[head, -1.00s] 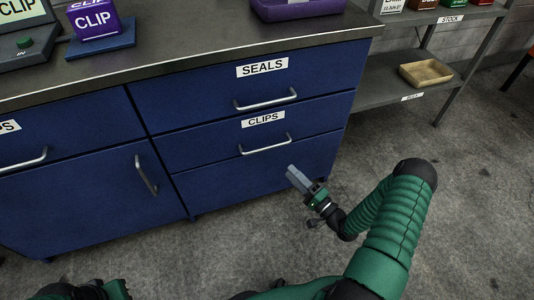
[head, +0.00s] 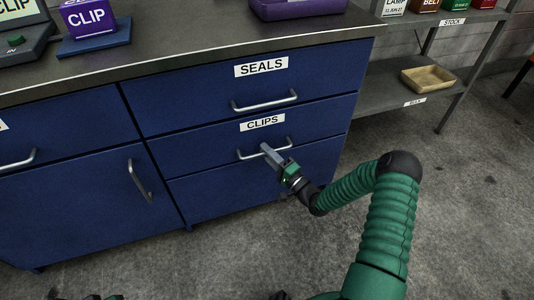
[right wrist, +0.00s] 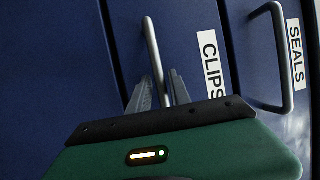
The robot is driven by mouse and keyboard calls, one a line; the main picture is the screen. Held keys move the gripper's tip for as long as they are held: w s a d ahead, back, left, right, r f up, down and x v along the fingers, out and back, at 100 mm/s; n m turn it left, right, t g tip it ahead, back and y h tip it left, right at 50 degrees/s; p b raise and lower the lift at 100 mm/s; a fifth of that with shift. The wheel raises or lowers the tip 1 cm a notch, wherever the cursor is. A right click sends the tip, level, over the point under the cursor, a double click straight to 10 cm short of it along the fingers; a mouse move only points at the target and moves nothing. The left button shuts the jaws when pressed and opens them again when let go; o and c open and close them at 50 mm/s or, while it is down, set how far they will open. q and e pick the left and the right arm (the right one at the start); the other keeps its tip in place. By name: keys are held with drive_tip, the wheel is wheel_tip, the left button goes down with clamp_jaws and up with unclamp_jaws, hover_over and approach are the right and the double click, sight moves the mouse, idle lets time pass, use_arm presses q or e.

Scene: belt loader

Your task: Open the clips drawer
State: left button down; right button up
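The clips drawer (head: 212,143) is a blue drawer front with a white CLIPS label (head: 262,123) and a silver bar handle (head: 248,155). It looks closed, flush with the fronts around it. My right gripper (head: 265,148) is at the handle's middle. In the right wrist view, the clips handle (right wrist: 153,55) runs down between the two grey fingers of my right gripper (right wrist: 160,85), with a finger on each side and small gaps visible. The CLIPS label (right wrist: 211,65) is to its right. My left gripper is not clearly visible; only dark parts show at the bottom edge.
The seals drawer (head: 205,108) with its own handle (head: 264,102) is directly above. A cupboard door (head: 85,205) with a vertical handle is at lower left. A purple bin (head: 295,8) and a CLIP box (head: 88,18) stand on the worktop. The floor at right is clear.

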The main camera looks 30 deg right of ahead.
clamp_jaws()
drive_tip(key=shift+f, duration=0.1)
idle(1.0)
